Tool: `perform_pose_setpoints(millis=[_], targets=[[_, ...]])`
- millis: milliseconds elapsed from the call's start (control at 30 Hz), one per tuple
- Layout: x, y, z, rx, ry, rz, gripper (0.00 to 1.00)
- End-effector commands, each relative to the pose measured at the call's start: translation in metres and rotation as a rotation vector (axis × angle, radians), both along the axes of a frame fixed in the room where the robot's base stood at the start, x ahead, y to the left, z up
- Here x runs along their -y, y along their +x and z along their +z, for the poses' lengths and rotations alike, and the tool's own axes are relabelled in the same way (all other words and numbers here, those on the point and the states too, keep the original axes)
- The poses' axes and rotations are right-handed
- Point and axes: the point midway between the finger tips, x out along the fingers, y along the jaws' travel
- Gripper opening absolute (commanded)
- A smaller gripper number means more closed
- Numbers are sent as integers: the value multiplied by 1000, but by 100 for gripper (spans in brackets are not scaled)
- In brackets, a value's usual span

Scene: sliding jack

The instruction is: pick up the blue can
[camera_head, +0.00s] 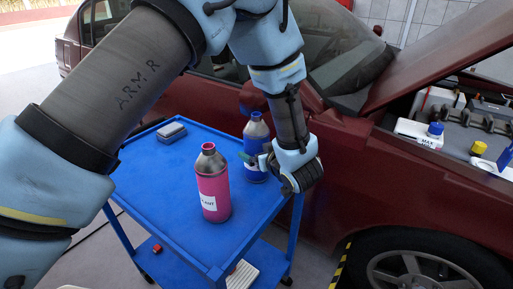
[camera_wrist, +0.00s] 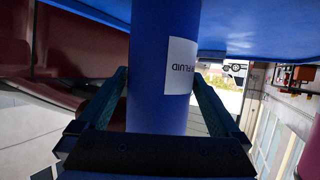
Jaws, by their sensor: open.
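The blue can (camera_head: 256,131) stands upright on the blue cart top (camera_head: 178,195), near its far right edge. It has a grey neck and a white label. My gripper (camera_head: 254,160) is low at the can's side, coming from the right. In the wrist view, which is turned upside down, the can (camera_wrist: 160,60) fills the space between the two fingers of my gripper (camera_wrist: 158,78). The fingers are open, one on each side of the can. Small gaps seem to show, but I cannot tell whether either finger touches it. My gripper hides part of the can in the head view.
A pink bottle (camera_head: 213,185) stands on the cart to the left and nearer. A grey sponge-like block (camera_head: 171,131) lies at the back left. The red car (camera_head: 345,165) is close behind and right of the cart.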

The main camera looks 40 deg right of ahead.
Motion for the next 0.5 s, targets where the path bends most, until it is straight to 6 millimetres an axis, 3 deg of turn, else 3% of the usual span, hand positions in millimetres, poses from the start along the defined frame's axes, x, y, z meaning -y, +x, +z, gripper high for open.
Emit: perform_pose_setpoints(millis=[333, 500], targets=[[2, 8, -4, 0, 0, -1, 99], [2, 8, -4, 0, 0, -1, 80]])
